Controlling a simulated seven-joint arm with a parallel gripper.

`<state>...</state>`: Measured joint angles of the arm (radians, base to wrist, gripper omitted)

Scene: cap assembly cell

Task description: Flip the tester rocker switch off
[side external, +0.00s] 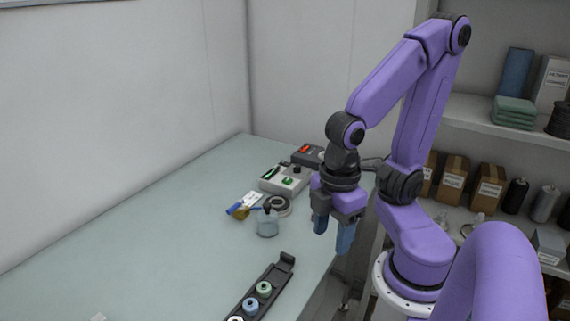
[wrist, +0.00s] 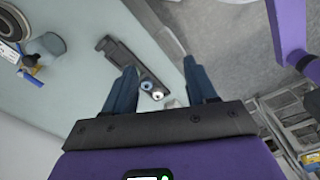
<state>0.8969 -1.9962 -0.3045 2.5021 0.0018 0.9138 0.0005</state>
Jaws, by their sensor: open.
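A light grey box (side external: 284,180) with a dark strip and a green part on top sits at the far end of the table. Behind it is a dark box (side external: 308,155) with a red part on top. I cannot tell for certain which one is the tester, or which way a rocker is tilted. My gripper (side external: 332,231) is open and empty, in the air by the table's right edge, in front of and to the right of both boxes. Its two blue fingers also show in the wrist view (wrist: 160,72), spread apart. Neither box is recognizable in the wrist view.
A dark tray (side external: 279,272) with several spools lies at the front. A tape roll (side external: 277,206), a small clear jar (side external: 267,224) and a blue-and-yellow tool (side external: 240,211) lie between tray and boxes. The table's left part (side external: 150,240) is mostly clear. Stocked shelves (side external: 480,118) stand at right.

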